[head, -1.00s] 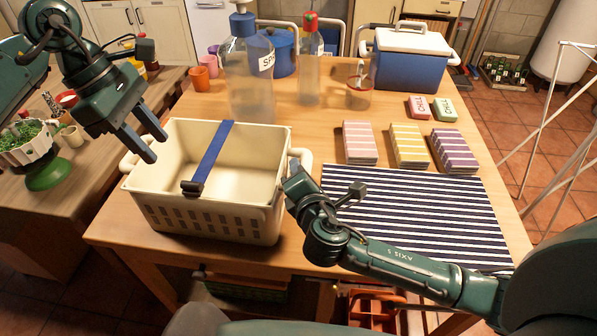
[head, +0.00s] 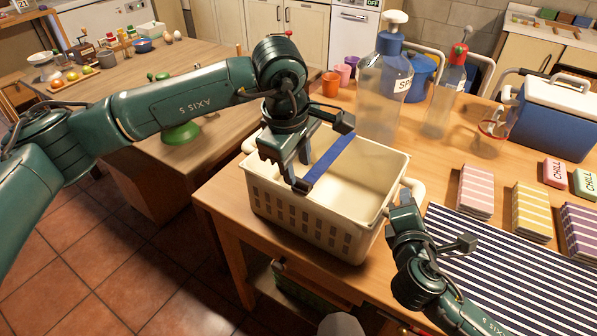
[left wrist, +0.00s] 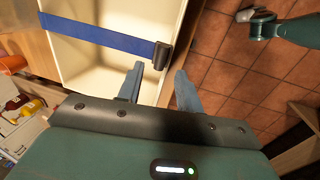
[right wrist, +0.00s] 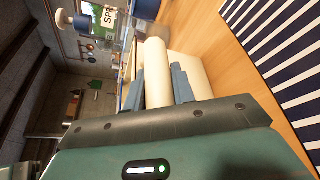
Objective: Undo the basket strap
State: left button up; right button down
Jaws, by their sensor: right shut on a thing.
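The cream basket (head: 292,208) stands on the wooden table near its front edge. The blue strap (head: 332,158) lies across its open top, and it also shows in the left wrist view (left wrist: 95,34). A dark buckle (left wrist: 162,56) sits at the strap's end, on the basket's near rim. My left gripper (head: 290,172) is over the near rim, open and empty. In the left wrist view the buckle is just beyond and between its two fingertips. My right gripper (head: 403,200) is shut on the basket's right handle (right wrist: 156,75), between its fingers in the right wrist view.
A large spray bottle (head: 384,95) and cups (head: 331,84) stand behind the basket. To the right are a striped mat (head: 490,265), card stacks (head: 477,190), chill packs (head: 554,172) and a blue cooler (head: 557,125). A side table (head: 190,95) stands left.

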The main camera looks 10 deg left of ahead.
aim_at(300, 179)
pick_arm(q)
jog(key=shift+w+d+f, duration=0.1)
jog(key=shift+w+f, duration=0.05)
jog(key=shift+f, duration=0.65)
jog(key=shift+w+d+f, duration=0.1)
jog(key=shift+w+f, duration=0.05)
jog(key=shift+f, duration=0.65)
grip_shut()
